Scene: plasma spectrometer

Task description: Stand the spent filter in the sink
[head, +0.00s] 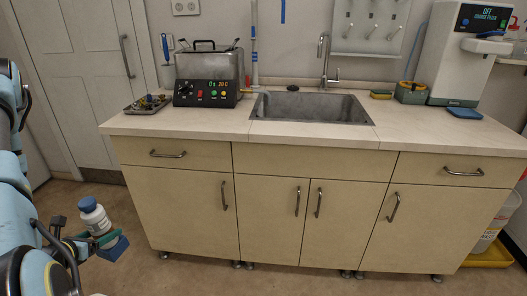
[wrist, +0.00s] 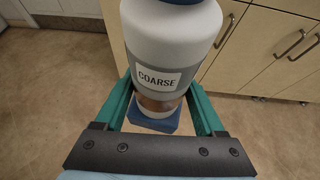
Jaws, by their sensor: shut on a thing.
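A white and grey filter (head: 95,217) with a blue cap and a COARSE label is held at the lower left of the head view. It fills the upper middle of the wrist view (wrist: 170,55), where a brownish band shows low on its body. My gripper (head: 108,242) is shut on the filter, with one teal finger on each side of it in the wrist view (wrist: 157,112). The filter is roughly upright, slightly tilted in the head view. The sink (head: 310,107) is set in the counter at the middle, well up and right of my gripper. Its visible basin looks empty.
The counter (head: 205,123) stands over closed cabinets. A control box (head: 205,93) and a parts tray (head: 147,106) are left of the sink. A faucet (head: 324,60) rises behind it. A sponge (head: 381,94) and a white machine (head: 460,60) are on the right. Counter in front of the sink is clear.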

